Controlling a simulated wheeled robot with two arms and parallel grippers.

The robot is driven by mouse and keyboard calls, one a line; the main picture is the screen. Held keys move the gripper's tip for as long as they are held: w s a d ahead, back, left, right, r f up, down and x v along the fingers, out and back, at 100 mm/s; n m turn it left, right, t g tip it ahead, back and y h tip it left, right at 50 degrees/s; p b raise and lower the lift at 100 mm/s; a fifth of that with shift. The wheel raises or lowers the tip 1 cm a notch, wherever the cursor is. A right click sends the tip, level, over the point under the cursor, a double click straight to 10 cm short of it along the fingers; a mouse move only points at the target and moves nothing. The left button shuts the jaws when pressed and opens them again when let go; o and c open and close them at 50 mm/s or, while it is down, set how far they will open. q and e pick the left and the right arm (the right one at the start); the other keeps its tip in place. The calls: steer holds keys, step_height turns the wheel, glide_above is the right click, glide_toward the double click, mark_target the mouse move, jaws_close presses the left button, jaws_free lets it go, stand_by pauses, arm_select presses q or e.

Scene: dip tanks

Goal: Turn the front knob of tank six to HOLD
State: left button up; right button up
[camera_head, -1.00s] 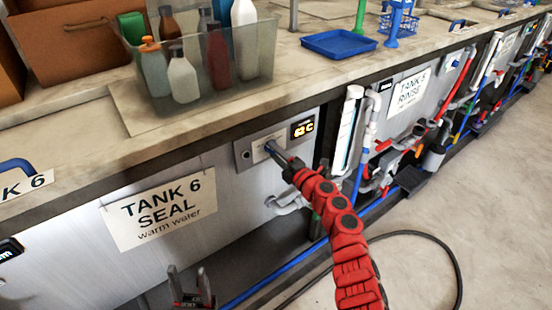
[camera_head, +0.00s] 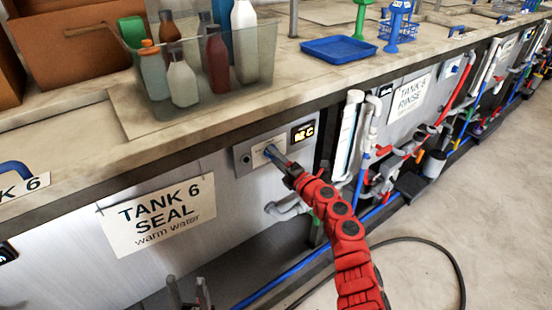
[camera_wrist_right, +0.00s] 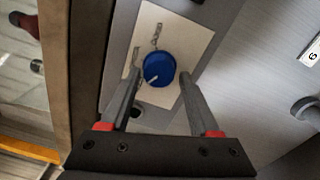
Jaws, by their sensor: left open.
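The blue round knob (camera_wrist_right: 159,69) of tank six sits on a pale plate (camera_wrist_right: 190,35) in the right wrist view. A white pointer line on it runs toward the lower left; the plate's marks are too small to read. My right gripper (camera_wrist_right: 159,75) is open, one finger on each side of the knob, with narrow gaps. In the head view the right gripper (camera_head: 280,162) partly covers the knob on the grey panel above and right of the "TANK 6 SEAL" sign (camera_head: 160,216). My left gripper (camera_head: 188,294) is open and empty at the bottom edge, partly cut off.
A lit display (camera_head: 302,132) sits right of the knob panel. The counter edge (camera_head: 200,138) overhangs above it, with a clear bin (camera_head: 250,88) of bottles on top. White pipes (camera_head: 352,130) stand to the right. A black cable (camera_head: 440,245) lies on the open floor.

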steer(key=shift+o, duration=0.8)
steer(key=v, duration=1.7)
steer(key=shift+s+b, duration=0.15)
steer(key=shift+b, duration=0.15)
steer(key=shift+d, duration=0.1)
